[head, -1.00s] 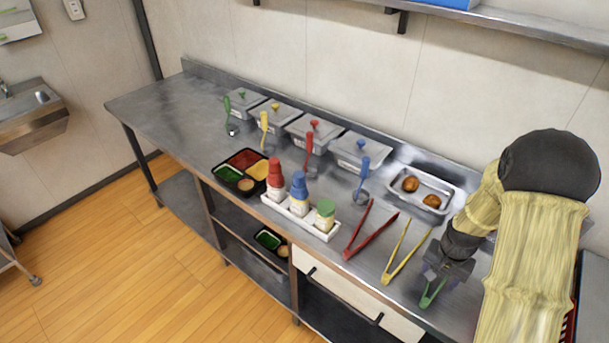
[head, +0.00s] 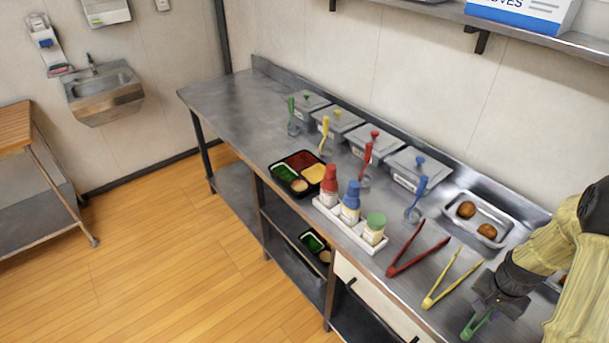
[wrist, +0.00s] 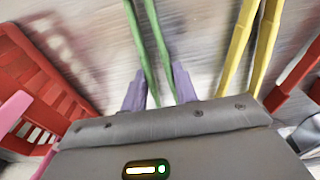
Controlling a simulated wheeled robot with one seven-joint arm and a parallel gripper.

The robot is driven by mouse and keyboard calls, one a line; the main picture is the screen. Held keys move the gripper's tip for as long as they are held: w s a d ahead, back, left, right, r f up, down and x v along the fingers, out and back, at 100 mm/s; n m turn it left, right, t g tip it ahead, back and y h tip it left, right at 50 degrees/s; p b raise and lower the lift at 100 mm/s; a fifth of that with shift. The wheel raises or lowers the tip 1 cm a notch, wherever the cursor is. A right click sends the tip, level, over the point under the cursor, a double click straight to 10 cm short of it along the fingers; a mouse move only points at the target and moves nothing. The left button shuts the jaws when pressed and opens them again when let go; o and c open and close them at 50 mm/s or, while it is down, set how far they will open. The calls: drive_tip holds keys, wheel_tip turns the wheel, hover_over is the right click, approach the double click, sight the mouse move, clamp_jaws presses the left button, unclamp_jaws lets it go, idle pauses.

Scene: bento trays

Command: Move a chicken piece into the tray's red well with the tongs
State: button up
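The bento tray (head: 271,168) is black, with a red well (head: 300,160), and lies on the counter left of the bottles. Two brown chicken pieces (head: 466,209) (head: 487,231) lie apart in a metal pan (head: 508,212) near the wall. Red tongs (head: 404,264), yellow tongs (head: 440,292) and green tongs (head: 472,328) lie along the counter's front. My gripper (head: 484,312) is low at the green tongs. In the wrist view its fingers (wrist: 159,88) press against both arms of the green tongs (wrist: 143,45). The chicken is out of the wrist view.
A white caddy (head: 345,228) with red, blue and green-topped bottles stands between tray and tongs. Lidded containers (head: 405,170) with coloured-handled utensils before them line the back. A red basket (wrist: 35,85) shows left in the wrist view. The counter's far left (head: 235,105) is clear.

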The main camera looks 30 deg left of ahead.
wheel_tip(320, 180, up, 11)
drive_tip(key=p, duration=0.7)
drive_tip(key=shift+f+p, duration=0.15)
drive_tip(key=shift+p, duration=0.25)
drive_tip(key=shift+w+f, duration=0.1)
